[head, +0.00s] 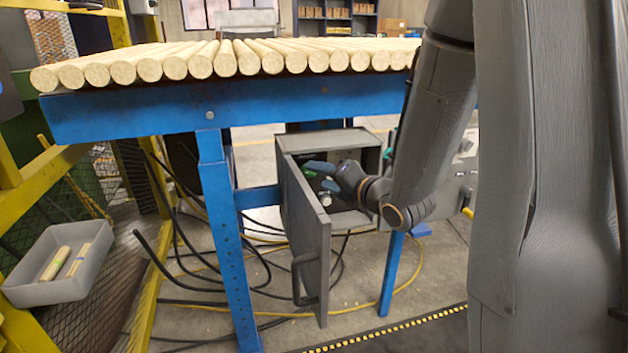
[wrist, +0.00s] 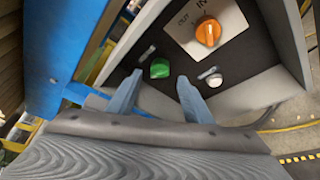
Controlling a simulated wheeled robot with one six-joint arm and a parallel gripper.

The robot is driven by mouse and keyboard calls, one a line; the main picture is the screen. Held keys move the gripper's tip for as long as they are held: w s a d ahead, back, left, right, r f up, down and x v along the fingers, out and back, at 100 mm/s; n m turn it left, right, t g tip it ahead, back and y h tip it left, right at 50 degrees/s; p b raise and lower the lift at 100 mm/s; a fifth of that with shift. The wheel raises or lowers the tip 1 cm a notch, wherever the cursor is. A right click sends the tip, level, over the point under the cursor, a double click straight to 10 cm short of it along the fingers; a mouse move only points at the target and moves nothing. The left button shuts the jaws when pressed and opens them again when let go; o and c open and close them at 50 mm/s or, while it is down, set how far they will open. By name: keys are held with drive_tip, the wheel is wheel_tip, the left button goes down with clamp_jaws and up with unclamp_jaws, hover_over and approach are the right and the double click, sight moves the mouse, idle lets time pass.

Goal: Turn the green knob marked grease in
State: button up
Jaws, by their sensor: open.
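The green knob (wrist: 160,69) sits on the dark panel inside a grey cabinet (head: 357,142) whose door (head: 306,235) stands open. In the wrist view it shows between and just beyond the fingertips of my gripper (wrist: 160,84). The blue fingers are apart with nothing between them, and I see no clear contact with the knob. In the head view my gripper (head: 321,174) reaches into the cabinet, and a small green part of the knob (head: 308,173) shows beside the fingers. No grease marking is readable.
An orange knob (wrist: 208,32) on a white plate lettered OUT and IN, and a white knob (wrist: 215,81), sit close right of the green one. A blue table frame (head: 215,110) carrying wooden rods stands in front. Black cables (head: 165,255) lie below left.

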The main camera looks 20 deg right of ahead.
sight(312, 173)
drive_tip(key=shift+x, duration=1.95)
drive_tip(key=c, duration=1.1)
drive_tip(key=shift+o, duration=0.2)
